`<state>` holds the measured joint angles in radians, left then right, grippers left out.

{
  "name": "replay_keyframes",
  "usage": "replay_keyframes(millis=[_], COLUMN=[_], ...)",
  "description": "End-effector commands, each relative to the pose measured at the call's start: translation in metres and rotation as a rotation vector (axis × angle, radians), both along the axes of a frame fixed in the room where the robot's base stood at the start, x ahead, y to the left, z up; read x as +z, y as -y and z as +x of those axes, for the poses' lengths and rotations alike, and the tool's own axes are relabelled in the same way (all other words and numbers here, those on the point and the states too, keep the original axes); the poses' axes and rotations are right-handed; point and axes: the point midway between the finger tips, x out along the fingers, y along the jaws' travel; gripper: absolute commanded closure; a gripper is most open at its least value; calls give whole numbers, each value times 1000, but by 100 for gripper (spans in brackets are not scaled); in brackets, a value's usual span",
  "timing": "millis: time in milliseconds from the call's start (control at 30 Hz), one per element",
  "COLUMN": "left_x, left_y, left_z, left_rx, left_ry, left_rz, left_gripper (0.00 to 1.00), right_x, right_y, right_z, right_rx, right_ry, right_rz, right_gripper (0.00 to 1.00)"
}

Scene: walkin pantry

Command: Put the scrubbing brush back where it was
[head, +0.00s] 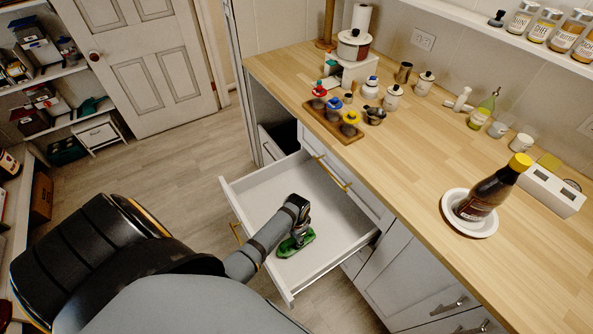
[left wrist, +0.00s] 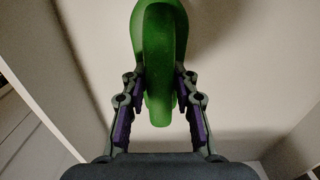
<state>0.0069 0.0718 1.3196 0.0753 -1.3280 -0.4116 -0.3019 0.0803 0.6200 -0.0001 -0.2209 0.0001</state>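The scrubbing brush (head: 296,243) is green, with an arched handle. It is inside the open white drawer (head: 327,247), near the drawer's front right part. My left gripper (head: 298,229) reaches down into the drawer over the brush. In the left wrist view the brush (left wrist: 160,60) lies between the two fingers (left wrist: 160,85), whose tips press against both sides of its handle. The brush seems at or just above the drawer floor; I cannot tell whether it touches. The rest of the drawer looks empty. My right gripper is not in view.
The wooden counter (head: 420,150) stands above the drawer's right side. The floor (head: 150,180) left of the drawer is clear.

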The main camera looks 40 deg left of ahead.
Motion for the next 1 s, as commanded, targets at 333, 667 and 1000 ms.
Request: replay_keyframes(millis=[333,667,1000], left_x=[0,54,117], left_y=[0,0,0], left_z=[0,1,1], left_rx=[0,1,0], left_ry=[0,4,1], left_rz=[0,0,1], left_gripper=[55,55,55], right_x=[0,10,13], right_y=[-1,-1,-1], right_z=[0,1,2], right_rx=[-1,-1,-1], right_ry=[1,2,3], right_rz=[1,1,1], right_gripper=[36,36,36])
